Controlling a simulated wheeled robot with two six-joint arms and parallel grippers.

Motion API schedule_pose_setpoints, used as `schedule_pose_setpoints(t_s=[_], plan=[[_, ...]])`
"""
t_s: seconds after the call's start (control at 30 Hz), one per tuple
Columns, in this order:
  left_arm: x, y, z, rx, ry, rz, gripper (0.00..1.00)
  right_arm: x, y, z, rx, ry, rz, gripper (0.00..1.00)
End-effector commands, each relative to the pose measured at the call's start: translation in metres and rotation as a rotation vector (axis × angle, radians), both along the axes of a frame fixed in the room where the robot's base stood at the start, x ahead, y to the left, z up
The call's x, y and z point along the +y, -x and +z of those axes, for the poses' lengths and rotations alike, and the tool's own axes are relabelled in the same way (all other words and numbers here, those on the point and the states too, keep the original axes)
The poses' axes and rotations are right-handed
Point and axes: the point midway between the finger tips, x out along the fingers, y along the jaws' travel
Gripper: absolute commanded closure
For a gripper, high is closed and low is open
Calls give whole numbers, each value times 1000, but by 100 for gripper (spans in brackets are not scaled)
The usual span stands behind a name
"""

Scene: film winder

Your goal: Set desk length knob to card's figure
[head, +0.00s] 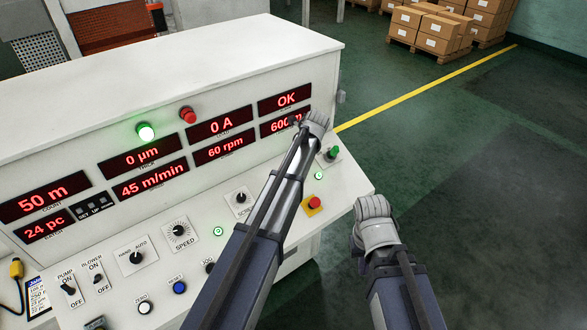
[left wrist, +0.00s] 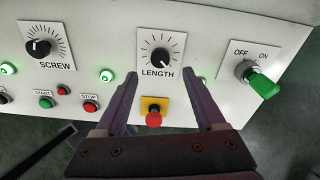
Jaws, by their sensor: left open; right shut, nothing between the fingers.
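The black LENGTH knob (left wrist: 161,57) is on a white scale plate in the left wrist view, between and beyond the fingertips of my left gripper (left wrist: 163,85). The fingers are open and apart from it. In the head view my left gripper (head: 316,122) and arm hide this knob. A red display (head: 278,125) reading 600 m is partly covered by my left gripper. The card (head: 37,296) lies at the desk's lower left, its small print mostly unreadable from here. My right gripper (head: 374,215) is shut and empty, over the floor right of the desk.
A red stop button on a yellow plate (left wrist: 153,115) sits just below the LENGTH knob. The SCREW knob (left wrist: 40,47) is left of it. A green OFF/ON key switch (left wrist: 258,80) is right of it. Open floor (head: 480,200) lies beyond the desk's right edge.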

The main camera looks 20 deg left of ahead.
Motion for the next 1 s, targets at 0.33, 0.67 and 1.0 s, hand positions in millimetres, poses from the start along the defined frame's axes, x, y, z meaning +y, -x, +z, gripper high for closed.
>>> schedule_pose_setpoints(t_s=[0.33,0.67,1.0], plan=[[11,-10,-40,-1,1,3,28,0,0,-40,-2,-1,-3,100],[21,-18,-69,-1,1,2,28,0,-1,-69,-3,0,-3,100],[22,-18,-68,-1,1,2,35,0,-1,-68,-3,0,-3,100]])
